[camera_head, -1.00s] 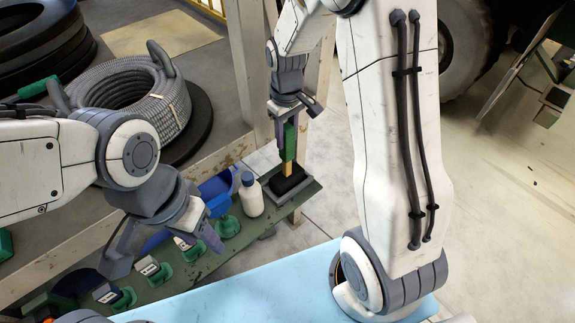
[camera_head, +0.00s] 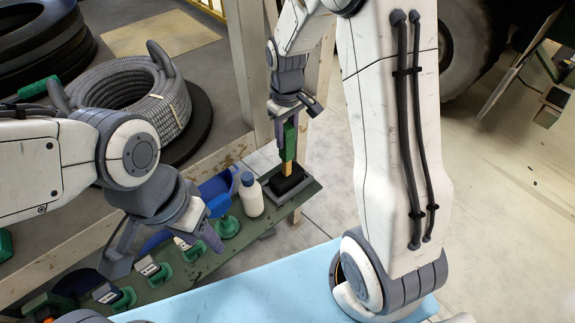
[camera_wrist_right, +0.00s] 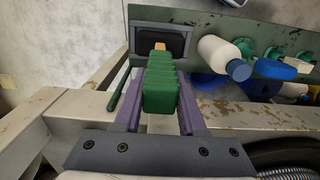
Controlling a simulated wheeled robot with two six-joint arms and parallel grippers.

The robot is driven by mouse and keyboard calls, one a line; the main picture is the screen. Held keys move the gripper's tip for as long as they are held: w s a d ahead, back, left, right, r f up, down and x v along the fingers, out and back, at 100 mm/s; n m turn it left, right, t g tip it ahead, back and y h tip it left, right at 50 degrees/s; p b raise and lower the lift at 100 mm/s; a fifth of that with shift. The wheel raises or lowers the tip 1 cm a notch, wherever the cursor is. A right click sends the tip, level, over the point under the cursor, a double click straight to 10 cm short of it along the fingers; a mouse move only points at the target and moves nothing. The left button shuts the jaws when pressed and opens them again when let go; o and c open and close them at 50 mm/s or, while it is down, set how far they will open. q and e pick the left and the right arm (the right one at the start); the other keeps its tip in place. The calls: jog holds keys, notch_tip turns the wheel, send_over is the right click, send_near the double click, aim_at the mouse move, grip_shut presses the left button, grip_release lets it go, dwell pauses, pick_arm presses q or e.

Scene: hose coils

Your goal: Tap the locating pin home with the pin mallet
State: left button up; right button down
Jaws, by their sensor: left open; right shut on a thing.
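The pin mallet has a green grip (camera_head: 290,138), a short wooden shaft (camera_head: 287,169) and what looks like its black head (camera_head: 291,184), low on a grey tray at the shelf's end. My right gripper (camera_head: 287,128) is shut on the green grip, which points down. In the right wrist view the grip (camera_wrist_right: 160,88) sits between the fingers, with the black block (camera_wrist_right: 161,40) beyond it. Whether the block touches the tray I cannot tell. My left gripper (camera_head: 163,250) is open and empty at the lower left, above the shelf. I cannot make out the locating pin.
A green shelf (camera_head: 225,250) carries a white bottle with a blue cap (camera_head: 251,198), a blue container (camera_head: 215,187) and several green-based items. A frame post (camera_head: 248,70) stands beside my right gripper. A grey hose coil (camera_head: 130,90) lies behind. A light blue surface (camera_head: 260,290) is in front.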

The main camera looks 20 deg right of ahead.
pick_arm(q)
jog(key=shift+r+p, duration=0.7)
pick_arm(e)
jog(key=shift+r, duration=0.75)
jog(key=shift+r+p, duration=3)
jog(key=shift+r, duration=0.45)
pick_arm(q)
notch_tip(320, 180, up, 6)
